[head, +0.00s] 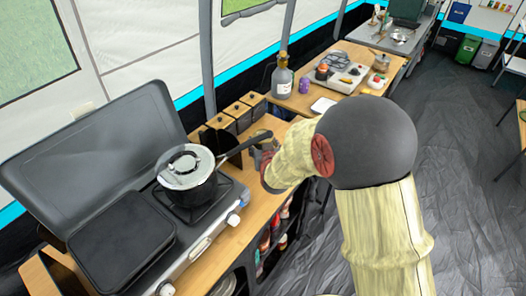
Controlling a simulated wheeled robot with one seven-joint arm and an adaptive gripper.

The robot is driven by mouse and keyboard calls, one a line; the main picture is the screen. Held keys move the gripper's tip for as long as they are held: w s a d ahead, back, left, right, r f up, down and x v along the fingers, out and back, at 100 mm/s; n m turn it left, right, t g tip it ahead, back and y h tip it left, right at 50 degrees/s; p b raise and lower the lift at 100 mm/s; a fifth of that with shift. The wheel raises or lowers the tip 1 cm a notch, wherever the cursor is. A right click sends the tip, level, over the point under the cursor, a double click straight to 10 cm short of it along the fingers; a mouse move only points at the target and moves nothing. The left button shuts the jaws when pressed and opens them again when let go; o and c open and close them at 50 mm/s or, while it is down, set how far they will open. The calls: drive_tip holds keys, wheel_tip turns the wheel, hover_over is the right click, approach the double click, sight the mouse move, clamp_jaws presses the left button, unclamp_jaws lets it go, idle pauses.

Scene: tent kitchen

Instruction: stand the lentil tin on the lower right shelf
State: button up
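My gripper (262,148) is at the end of my cream-coloured arm, over the wooden counter just right of the stove. My arm partly covers it, and its fingers are too small to tell open from shut or whether they hold anything. I cannot pick out the lentil tin. Open dark shelves (250,263) under the counter's front edge hold several small bottles or tins, red and white among them. Their labels cannot be read. The lower shelf is seen steeply from above and mostly hidden by the counter and my arm.
A lidded pot (188,178) stands on the stove (205,222), its long dark handle reaching toward my gripper. Wooden boxes (237,110) line the wall behind. A bottle (282,78) stands on the farther counter. The grey floor (460,150) on the right is largely clear.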

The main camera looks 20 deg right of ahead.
drive_tip(key=shift+s+f+b, duration=0.1)
drive_tip(key=shift+f+b, duration=0.25)
drive_tip(key=shift+f, duration=1.05)
drive_tip(key=shift+f, duration=0.15)
drive_tip(key=o, duration=1.6)
drive_tip(key=shift+f, duration=0.1)
